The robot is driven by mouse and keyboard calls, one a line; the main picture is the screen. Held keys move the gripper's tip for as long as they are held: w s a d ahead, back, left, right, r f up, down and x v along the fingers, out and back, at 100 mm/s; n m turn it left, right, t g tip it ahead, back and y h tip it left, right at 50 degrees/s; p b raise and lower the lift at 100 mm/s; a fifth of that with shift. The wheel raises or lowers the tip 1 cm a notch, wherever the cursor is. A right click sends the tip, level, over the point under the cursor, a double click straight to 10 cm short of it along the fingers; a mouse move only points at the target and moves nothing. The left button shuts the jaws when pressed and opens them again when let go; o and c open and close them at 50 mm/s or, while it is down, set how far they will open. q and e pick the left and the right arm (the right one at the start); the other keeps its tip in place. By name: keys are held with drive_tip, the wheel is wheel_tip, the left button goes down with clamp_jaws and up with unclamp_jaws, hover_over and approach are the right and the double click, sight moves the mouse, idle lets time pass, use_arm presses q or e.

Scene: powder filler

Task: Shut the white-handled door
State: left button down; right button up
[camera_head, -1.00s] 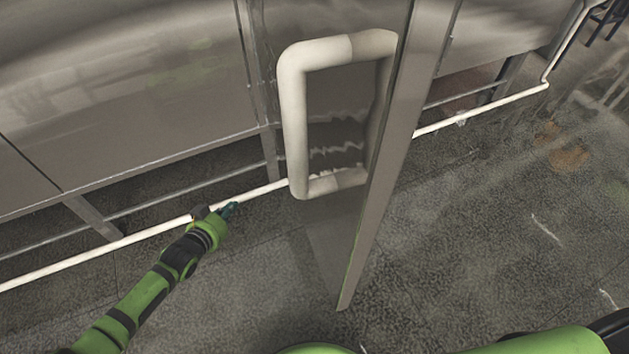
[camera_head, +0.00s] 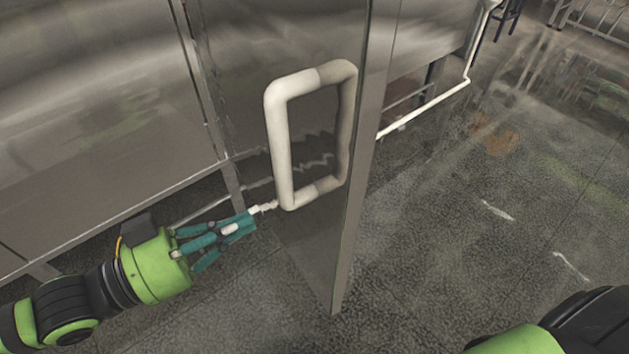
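The door (camera_head: 335,235) stands open, its narrow edge towards me, in the middle of the head view. Its white handle (camera_head: 281,145) is a thick upright loop on the door's left face. My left gripper (camera_head: 250,219), with teal fingers, is just left of and below the handle's lower corner. It looks apart from the handle, though the depth between them is hard to judge. The fingers show side-on and lie near one another, so I cannot tell whether they are open or shut. My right gripper is out of view.
A steel cabinet front (camera_head: 95,110) fills the left and back. A white pipe (camera_head: 425,110) runs low along it, partly hidden by the door. The stone floor (camera_head: 480,250) right of the door is clear.

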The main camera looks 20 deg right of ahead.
sight(333, 179)
use_arm(q)
drive_tip(key=p+x, duration=0.6)
drive_tip(key=x, duration=0.5)
drive_tip(key=shift+d+r+p, duration=0.2)
drive_tip(key=shift+d+p, duration=0.1)
drive_tip(key=shift+p, duration=0.05)
drive_tip(key=shift+w+d+f, duration=0.15)
drive_tip(key=shift+d, duration=0.3)
